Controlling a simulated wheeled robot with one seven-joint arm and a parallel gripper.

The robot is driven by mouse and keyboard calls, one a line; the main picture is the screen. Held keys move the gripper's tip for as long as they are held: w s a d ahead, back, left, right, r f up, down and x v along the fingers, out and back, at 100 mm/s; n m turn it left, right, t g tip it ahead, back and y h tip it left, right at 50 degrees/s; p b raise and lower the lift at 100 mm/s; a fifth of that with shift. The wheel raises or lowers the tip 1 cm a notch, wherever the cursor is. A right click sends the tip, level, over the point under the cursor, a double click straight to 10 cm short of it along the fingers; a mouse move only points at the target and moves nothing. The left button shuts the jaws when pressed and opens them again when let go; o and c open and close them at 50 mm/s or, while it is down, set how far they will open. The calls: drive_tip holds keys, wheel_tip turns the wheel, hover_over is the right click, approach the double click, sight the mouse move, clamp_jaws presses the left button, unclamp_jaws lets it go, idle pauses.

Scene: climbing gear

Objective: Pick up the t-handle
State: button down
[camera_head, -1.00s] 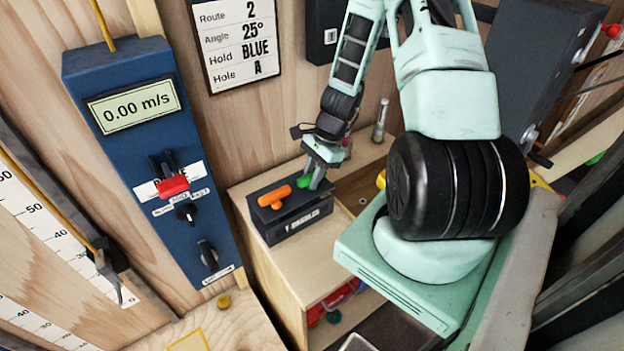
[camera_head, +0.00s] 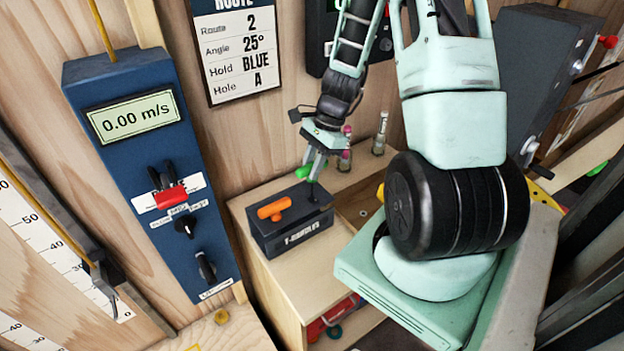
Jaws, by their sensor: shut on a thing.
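My gripper (camera_head: 314,170) is shut on a green t-handle (camera_head: 303,172), above the right part of a dark box labelled "T-HANDLES" (camera_head: 295,240). The green grip shows to the left of my fingers, which hide part of it. A thin shaft seems to run down towards the box top; I cannot tell whether its tip is clear of the hole. An orange t-handle (camera_head: 274,208) sits in the left part of the same box.
The box stands on a wooden cabinet (camera_head: 268,273) with an open compartment to its right. Small bottles (camera_head: 380,135) stand behind it. A blue panel (camera_head: 150,180) with a red switch is at left.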

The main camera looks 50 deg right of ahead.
wheel_tip(320, 180, up, 11)
drive_tip(key=b, duration=0.1)
idle(0.3)
drive_tip(key=shift+f, duration=0.1)
